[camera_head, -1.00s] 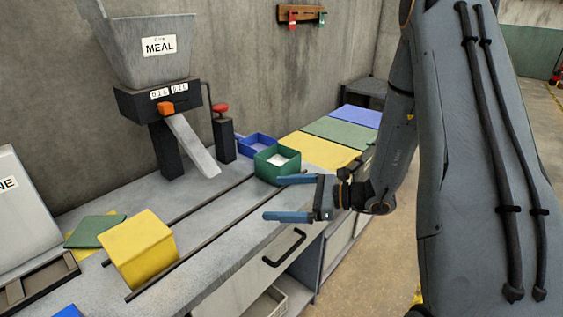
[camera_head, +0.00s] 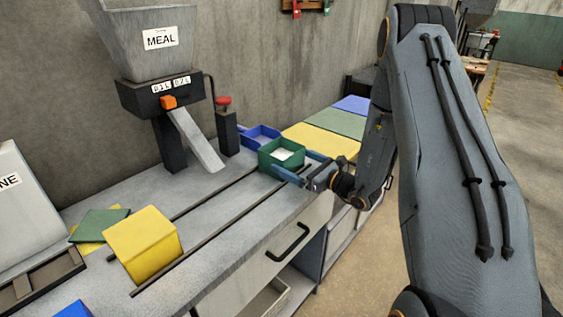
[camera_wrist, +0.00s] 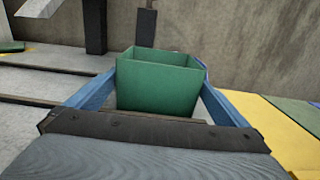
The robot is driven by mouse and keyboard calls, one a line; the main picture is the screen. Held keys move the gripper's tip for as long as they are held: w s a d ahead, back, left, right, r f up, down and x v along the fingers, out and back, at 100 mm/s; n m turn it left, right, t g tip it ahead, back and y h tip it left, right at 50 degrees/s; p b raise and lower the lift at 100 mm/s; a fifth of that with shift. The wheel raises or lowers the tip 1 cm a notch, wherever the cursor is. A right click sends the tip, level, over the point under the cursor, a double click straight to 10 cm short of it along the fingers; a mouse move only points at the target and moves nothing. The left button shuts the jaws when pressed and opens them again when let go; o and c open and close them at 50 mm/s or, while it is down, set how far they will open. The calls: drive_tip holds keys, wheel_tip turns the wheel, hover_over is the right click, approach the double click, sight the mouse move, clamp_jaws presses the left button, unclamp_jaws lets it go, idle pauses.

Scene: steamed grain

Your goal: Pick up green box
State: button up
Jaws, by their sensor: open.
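The green box (camera_head: 270,154) is open-topped with pale contents and stands upright on the grey counter. In the wrist view the green box (camera_wrist: 158,88) sits between the two blue fingers. My gripper (camera_head: 290,182) is open at the near side of the box. In the wrist view my gripper (camera_wrist: 160,85) has one finger on either side of the box. I cannot tell whether the fingers touch it. The box's base is partly hidden behind my gripper in the wrist view.
A blue open box (camera_head: 262,132) stands just behind the green one. Yellow (camera_head: 322,140), green (camera_head: 336,122) and blue (camera_head: 352,104) flat panels lie to the right. A yellow box (camera_head: 142,246) is at the front left. The meal dispenser (camera_head: 160,100) stands behind on the left.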

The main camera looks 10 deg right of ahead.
sight(270, 150)
drive_tip(key=p+x, duration=0.1)
drive_tip(key=x, duration=0.4)
drive_tip(key=c, duration=1.7)
drive_tip(key=shift+c, duration=0.3)
drive_tip(key=shift+r, duration=0.15)
